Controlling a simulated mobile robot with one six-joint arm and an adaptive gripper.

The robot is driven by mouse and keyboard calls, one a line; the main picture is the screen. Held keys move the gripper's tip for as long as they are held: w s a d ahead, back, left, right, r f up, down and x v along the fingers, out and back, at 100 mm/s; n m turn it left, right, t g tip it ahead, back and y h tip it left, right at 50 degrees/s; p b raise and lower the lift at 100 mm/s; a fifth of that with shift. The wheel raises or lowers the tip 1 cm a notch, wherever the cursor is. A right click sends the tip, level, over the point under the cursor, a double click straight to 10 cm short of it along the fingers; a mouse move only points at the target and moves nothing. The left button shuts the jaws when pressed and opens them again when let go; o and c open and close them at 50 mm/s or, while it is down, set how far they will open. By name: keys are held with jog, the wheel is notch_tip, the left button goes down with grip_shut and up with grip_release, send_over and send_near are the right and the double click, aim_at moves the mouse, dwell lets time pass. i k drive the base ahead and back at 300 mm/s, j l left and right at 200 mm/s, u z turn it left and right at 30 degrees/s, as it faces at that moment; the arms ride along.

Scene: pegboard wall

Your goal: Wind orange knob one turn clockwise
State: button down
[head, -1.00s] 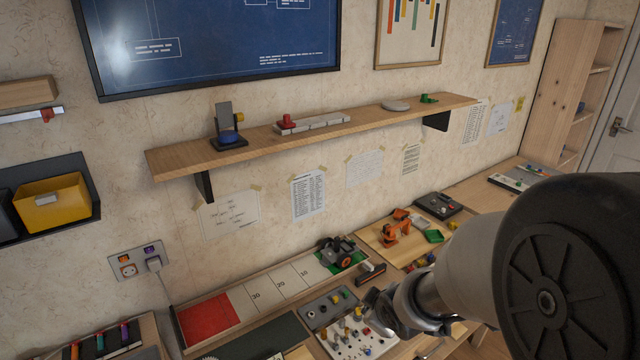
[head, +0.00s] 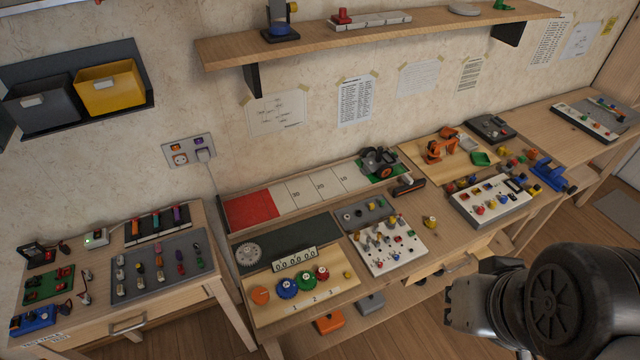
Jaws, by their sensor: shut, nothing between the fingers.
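The orange knob (head: 260,295) is the leftmost of a row of coloured knobs on a light wooden panel (head: 262,316) on the workbench. It is round and upright, and nothing touches it. My gripper (head: 450,301) is at the lower right, well to the right of the orange knob. It is dark, shut and empty, in front of the bench edge.
A white panel with several small knobs (head: 390,262) lies right of the wooden panel. A lower shelf holds an orange box (head: 328,322) and a grey box (head: 370,303). The space above the wooden panel is clear.

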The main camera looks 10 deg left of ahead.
aim_at(260, 296)
jog(key=u, duration=1.5)
